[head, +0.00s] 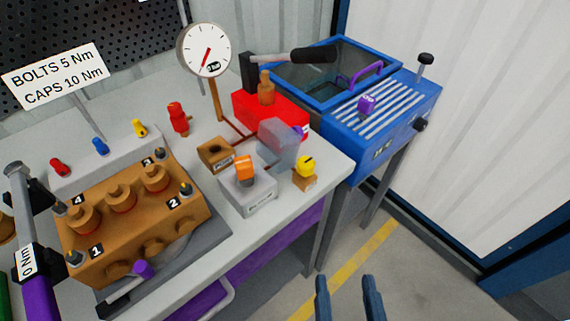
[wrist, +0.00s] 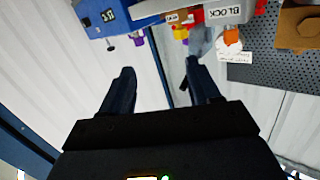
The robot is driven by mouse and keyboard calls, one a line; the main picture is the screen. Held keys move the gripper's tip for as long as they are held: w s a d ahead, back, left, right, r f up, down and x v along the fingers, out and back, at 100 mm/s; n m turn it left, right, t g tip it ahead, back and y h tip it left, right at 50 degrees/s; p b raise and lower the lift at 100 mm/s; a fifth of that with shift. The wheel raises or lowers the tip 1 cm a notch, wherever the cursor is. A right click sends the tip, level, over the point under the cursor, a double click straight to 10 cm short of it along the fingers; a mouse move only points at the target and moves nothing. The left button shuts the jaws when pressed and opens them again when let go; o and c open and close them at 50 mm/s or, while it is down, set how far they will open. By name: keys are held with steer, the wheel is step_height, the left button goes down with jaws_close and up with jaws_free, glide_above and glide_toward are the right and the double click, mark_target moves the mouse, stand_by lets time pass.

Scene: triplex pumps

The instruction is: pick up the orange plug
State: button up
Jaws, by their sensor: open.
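The orange plug (head: 244,168) stands on top of a grey block (head: 249,196) near the front right of the workbench. An orange piece, likely the same plug (wrist: 231,37), shows beside a block with a "BLOCK" label (wrist: 224,12) at the upper right of the wrist view, which looks upside down. My gripper (head: 348,292) is open and empty at the bottom of the head view, in front of the bench edge and well apart from the plug. Its two dark fingers also show in the wrist view (wrist: 160,68).
A clear grey guard (head: 279,140) and a yellow-capped piece (head: 306,167) stand close right of the plug. A brown box (head: 216,154) and dial gauge (head: 205,52) stand behind. The brown pump (head: 135,215) is left, the blue washer (head: 375,110) right. Open floor lies before the bench.

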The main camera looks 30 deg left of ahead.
mark_target(245, 170)
steer(key=w+a+r+n+y, duration=0.1)
steer(key=w+a, duration=0.2)
steer(key=a, duration=0.4)
steer(key=w+a+r+n+g+y, duration=0.1)
steer(key=w+a, duration=0.3)
steer(key=a, duration=0.4)
steer(key=w+a+r+n+g+y+p, duration=0.1)
steer(key=w+a+r+n+y, duration=0.1)
steer(key=a, duration=0.6)
steer(key=shift+w+r+n+y, duration=0.15)
steer(key=shift+w+y, duration=0.1)
steer(key=shift+w, duration=0.2)
steer(key=shift+w+r+n+y, duration=0.15)
steer(key=shift+w+y, duration=0.1)
steer(key=shift+w, duration=0.15)
steer(key=shift+d, duration=0.1)
jaws_close()
